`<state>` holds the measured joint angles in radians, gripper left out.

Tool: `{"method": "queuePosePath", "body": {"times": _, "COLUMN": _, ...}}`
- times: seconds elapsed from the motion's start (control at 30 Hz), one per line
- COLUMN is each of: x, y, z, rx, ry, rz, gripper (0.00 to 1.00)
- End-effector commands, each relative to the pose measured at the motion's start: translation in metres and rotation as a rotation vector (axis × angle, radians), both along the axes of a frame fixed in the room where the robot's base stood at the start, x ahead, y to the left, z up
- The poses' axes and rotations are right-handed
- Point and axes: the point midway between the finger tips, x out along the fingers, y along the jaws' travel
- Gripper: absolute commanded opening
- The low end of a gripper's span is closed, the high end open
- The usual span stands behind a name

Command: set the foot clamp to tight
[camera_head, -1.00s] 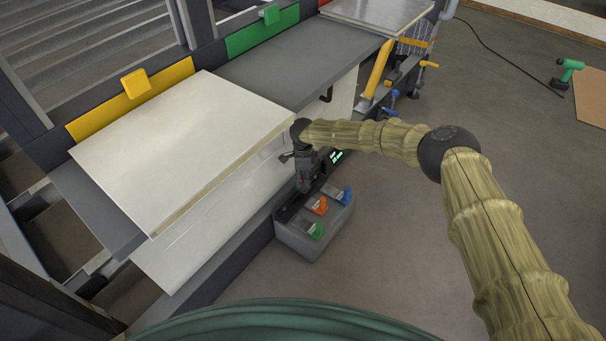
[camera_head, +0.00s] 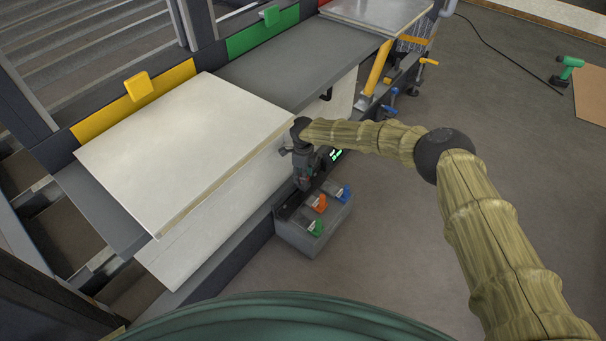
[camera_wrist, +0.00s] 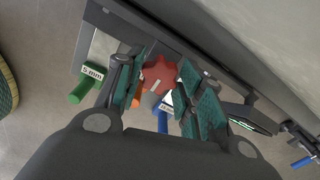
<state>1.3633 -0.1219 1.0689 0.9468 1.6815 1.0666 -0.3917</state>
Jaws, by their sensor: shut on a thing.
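My gripper (camera_head: 303,183) points down beside the front face of the bench, just above a grey box (camera_head: 296,239). In the wrist view my gripper (camera_wrist: 163,82) has its teal-padded fingers closed around a red star-shaped knob (camera_wrist: 159,74). The fingers partly cover the knob's sides, and its base is hidden. In the head view the gripper hides the knob. No label shows whether this knob is the foot clamp's, and its tight or loose setting cannot be read.
The grey box carries green (camera_head: 317,227), orange (camera_head: 320,204) and blue (camera_head: 343,194) tabs. The green one (camera_wrist: 92,71) reads 5 mm. A pale panel (camera_head: 180,150) lies on the bench close left of my gripper. Blue (camera_head: 390,108) and yellow-orange (camera_head: 428,62) handles stand farther back.

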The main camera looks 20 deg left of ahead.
Motion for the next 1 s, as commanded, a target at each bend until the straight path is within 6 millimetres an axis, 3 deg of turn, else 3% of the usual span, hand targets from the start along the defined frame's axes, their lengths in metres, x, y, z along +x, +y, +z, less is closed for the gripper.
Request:
{"method": "queuePosePath", "body": {"times": 0.13, "x": 0.001, "y": 0.001, "z": 0.001, "rx": 0.003, "ry": -0.002, "rz": 0.001, "gripper": 0.14}}
{"method": "queuePosePath", "body": {"times": 0.17, "x": 0.001, "y": 0.001, "z": 0.001, "rx": 0.003, "ry": -0.003, "rz": 0.001, "gripper": 0.4}}
{"method": "queuePosePath", "body": {"times": 0.27, "x": 0.001, "y": 0.001, "z": 0.001, "rx": 0.002, "ry": -0.002, "rz": 0.001, "gripper": 0.58}}
{"method": "queuePosePath", "body": {"times": 0.3, "x": 0.001, "y": 0.001, "z": 0.001, "rx": 0.002, "ry": -0.002, "rz": 0.001, "gripper": 0.59}}
{"method": "queuePosePath", "body": {"times": 0.67, "x": 0.001, "y": 0.0, "z": 0.003, "rx": 0.001, "ry": -0.001, "rz": 0.001, "gripper": 0.59}}
{"method": "queuePosePath", "body": {"times": 0.77, "x": 0.001, "y": 0.0, "z": 0.012, "rx": 0.001, "ry": -0.001, "rz": 0.002, "gripper": 0.59}}
{"method": "queuePosePath", "body": {"times": 1.0, "x": 0.001, "y": 0.0, "z": 0.053, "rx": 0.002, "ry": -0.003, "rz": 0.002, "gripper": 0.59}}
